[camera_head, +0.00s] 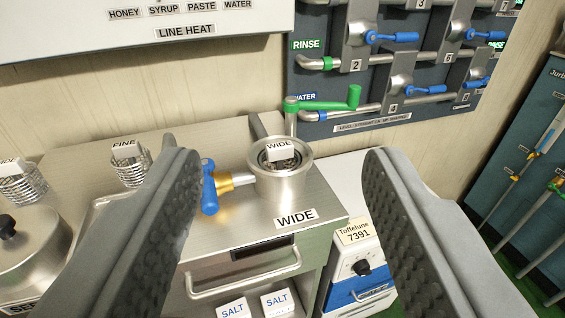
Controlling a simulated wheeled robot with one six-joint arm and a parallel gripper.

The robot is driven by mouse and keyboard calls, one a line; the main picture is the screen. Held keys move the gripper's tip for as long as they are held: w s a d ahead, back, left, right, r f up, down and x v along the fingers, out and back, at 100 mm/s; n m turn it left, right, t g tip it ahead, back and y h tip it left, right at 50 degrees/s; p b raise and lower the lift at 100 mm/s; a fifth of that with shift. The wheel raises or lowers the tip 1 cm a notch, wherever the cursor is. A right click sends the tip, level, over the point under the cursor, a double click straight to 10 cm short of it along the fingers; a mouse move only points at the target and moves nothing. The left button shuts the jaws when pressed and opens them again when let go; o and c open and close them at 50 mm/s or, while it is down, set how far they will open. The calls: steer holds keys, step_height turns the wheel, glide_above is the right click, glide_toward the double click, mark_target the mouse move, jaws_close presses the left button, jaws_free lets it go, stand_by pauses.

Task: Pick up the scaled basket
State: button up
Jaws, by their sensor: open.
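A small wire basket with a white tag reading "WIDE" (280,149) sits inside a round metal pot (283,187) on the steel counter; only its top shows. Two more wire baskets stand to the left: one tagged "FINE" (131,168) and one at the left edge (20,187) with a partly cut-off tag. No tag reads "scaled", so I cannot tell which basket is meant. My gripper (280,160) is open and empty, its dark ridged fingers wide apart, with the pot between them in the picture, farther off.
A brass fitting with a blue handle (209,187) sticks out left of the pot. A green-handled lever (325,103) stands behind it. A valve panel (400,65) is on the wall. A lidded pot (30,245) is at left. A blue-and-white unit (359,262) stands right of the counter.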

steer(key=shift+c, duration=0.7)
